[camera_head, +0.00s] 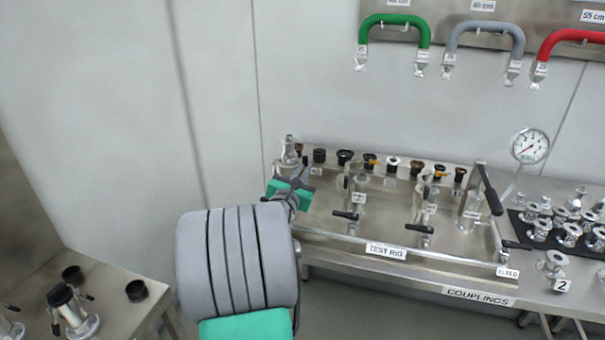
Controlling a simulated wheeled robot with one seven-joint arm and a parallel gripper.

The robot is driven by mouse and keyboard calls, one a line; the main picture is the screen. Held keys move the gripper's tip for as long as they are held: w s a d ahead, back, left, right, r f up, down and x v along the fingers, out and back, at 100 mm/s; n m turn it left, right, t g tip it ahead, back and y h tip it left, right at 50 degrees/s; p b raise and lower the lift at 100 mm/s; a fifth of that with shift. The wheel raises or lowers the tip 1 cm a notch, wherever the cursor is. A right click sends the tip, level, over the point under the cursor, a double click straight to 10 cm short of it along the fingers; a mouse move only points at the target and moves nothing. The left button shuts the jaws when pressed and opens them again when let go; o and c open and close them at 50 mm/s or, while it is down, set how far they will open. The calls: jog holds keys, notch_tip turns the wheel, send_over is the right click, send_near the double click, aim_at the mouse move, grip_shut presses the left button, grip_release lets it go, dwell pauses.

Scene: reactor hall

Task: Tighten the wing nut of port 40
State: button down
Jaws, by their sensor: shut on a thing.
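My gripper (304,168) reaches over the left end of the steel test rig (385,240). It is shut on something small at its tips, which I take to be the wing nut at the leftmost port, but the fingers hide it. A small label (316,171) sits just beside the fingertips and is too small to read surely. A metal fitting (289,150) stands upright just behind and left of the fingertips. My arm's grey and green links cover the area in front of the rig's left end.
Several black and brass caps line the rig's back edge. Black-handled valves (345,214) stand right of my gripper. Green (394,19), grey and red hoses hang above, and a gauge (530,146) is at right. Loose fittings lie on the right bench and lower-left table.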

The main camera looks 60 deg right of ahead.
jog(key=shift+s+f+m, duration=0.1)
jog(key=shift+m, duration=0.3)
jog(key=shift+f+m+b, duration=0.65)
jog(key=shift+m+b, duration=3.75)
jog(key=shift+m, duration=0.35)
jog(key=shift+f+m+b, duration=0.6)
jog(key=shift+m+b, duration=3.8)
jog(key=shift+m, duration=0.3)
jog(key=shift+f+m+b, duration=0.65)
jog(key=shift+m+b, duration=3.75)
jog(key=shift+m, duration=0.35)
jog(key=shift+r, duration=0.1)
jog(key=c, duration=1.8)
grip_release()
jog(key=shift+c, duration=0.2)
